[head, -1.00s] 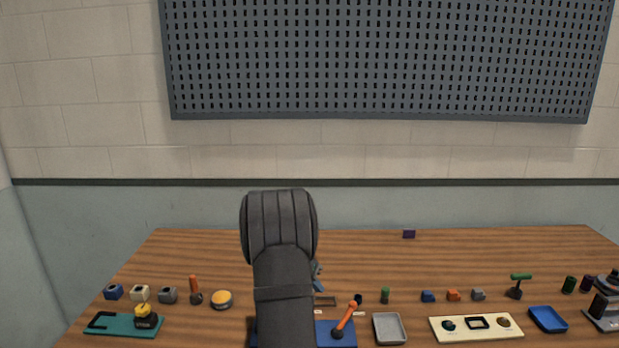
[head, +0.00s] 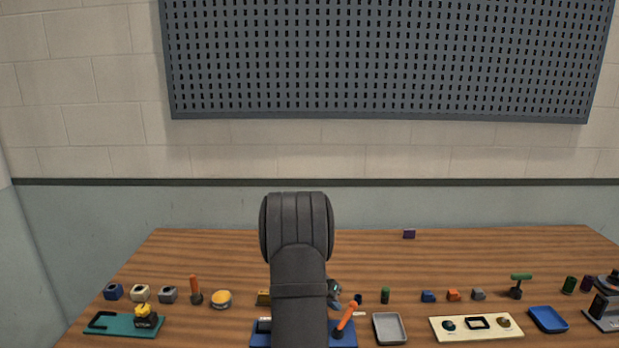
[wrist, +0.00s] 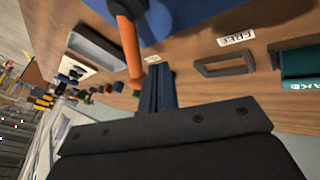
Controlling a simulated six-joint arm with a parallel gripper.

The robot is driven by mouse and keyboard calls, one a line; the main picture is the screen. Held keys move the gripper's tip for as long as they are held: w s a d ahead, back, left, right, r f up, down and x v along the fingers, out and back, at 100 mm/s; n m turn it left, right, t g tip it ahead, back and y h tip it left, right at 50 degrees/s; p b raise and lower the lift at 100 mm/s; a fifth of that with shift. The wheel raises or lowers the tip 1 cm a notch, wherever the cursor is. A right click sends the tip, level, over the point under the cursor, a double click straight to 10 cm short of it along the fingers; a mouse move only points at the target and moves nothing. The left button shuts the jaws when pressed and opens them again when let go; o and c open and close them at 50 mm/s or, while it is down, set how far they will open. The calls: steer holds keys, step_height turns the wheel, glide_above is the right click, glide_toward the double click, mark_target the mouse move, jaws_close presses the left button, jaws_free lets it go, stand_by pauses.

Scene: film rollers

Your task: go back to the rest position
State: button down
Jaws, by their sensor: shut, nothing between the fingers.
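My arm rises in front of the table in the head view and hides most of my gripper. In the wrist view my gripper (wrist: 160,85) is shut and empty, its dark blue fingers together above the table. An orange-handled lever (wrist: 130,48) shows just left of the fingers in that view; I cannot tell if they touch. In the head view the lever (head: 345,319) leans over the blue board (head: 262,334) at the front middle, partly hidden by my arm.
A grey tray (head: 390,328), cream board (head: 476,336) and blue tray (head: 548,319) stand right of my arm. A teal board (head: 112,329) is at the left. Several small parts line the table. The back of the table is mostly clear; a purple block (head: 409,234) sits there.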

steer(key=a, duration=0.1)
steer(key=a+r, duration=0.1)
steer(key=a, duration=0.1)
steer(key=w+a, duration=0.1)
steer(key=shift+a+r, duration=0.2)
steer(key=shift+r, duration=0.05)
steer(key=v, duration=0.8)
steer(key=s+d+f+m+y, duration=0.1)
steer(key=d+f+m+y, duration=0.1)
steer(key=m, duration=1.1)
steer(key=s+d+f+m+t+y, duration=0.1)
steer(key=d+m+y, duration=0.3)
steer(key=m, duration=0.9)
steer(key=shift+s+d+f+m+y, duration=0.3)
steer(key=shift+s+d+f, duration=0.15)
steer(key=shift+d, duration=0.75)
